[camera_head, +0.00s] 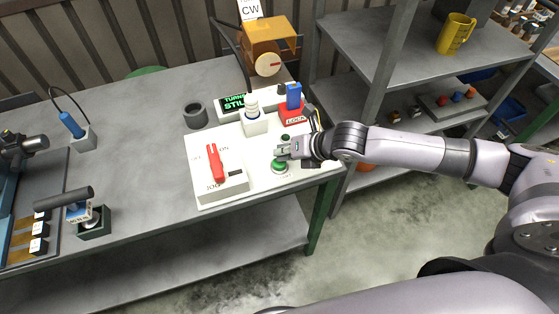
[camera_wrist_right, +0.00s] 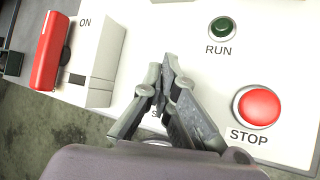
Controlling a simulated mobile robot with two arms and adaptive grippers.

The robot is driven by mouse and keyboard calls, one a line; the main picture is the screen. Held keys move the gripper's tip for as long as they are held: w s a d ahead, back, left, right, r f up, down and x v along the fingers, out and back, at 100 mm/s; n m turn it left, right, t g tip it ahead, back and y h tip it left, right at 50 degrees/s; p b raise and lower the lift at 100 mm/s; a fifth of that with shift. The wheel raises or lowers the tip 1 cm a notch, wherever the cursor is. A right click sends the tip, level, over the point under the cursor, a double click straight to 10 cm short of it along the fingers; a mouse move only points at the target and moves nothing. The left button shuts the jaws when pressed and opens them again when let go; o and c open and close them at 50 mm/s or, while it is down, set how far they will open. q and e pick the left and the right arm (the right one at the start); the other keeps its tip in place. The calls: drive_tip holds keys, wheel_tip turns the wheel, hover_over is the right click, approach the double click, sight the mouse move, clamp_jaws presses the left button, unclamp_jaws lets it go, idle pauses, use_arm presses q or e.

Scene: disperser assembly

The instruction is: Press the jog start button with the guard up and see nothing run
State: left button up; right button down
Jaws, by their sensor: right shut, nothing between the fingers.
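A white control panel (camera_head: 215,190) lies on the grey bench. The green start button (camera_head: 279,166) is at its front right edge. My right gripper (camera_head: 284,152) is shut and empty, its fingertips just over or beside that button; contact cannot be told. In the right wrist view the shut gripper (camera_wrist_right: 166,70) hides most of the start button and its label. A red switch handle (camera_head: 215,164) stands near the OFF, ON and JOG lettering. An orange guard (camera_head: 270,34) sits above a pale disc (camera_head: 268,64) with a red mark.
A lit display (camera_head: 235,102), a white stacked part (camera_head: 252,115) and a red LOCK block (camera_head: 292,115) stand behind. A shelf (camera_head: 400,50) is at right.

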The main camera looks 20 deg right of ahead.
drive_tip(key=shift+f+b, duration=0.4)
drive_tip(key=shift+f, duration=0.6)
idle(0.6)
drive_tip(key=shift+r, duration=0.1)
drive_tip(key=shift+r+p, duration=1.3)
drive_tip(key=shift+p, duration=0.15)
wheel_tip(320, 180, up, 5)
drive_tip(key=p, duration=0.5)
drive_tip(key=shift+r+p, duration=0.1)
drive_tip(key=shift+p, duration=0.25)
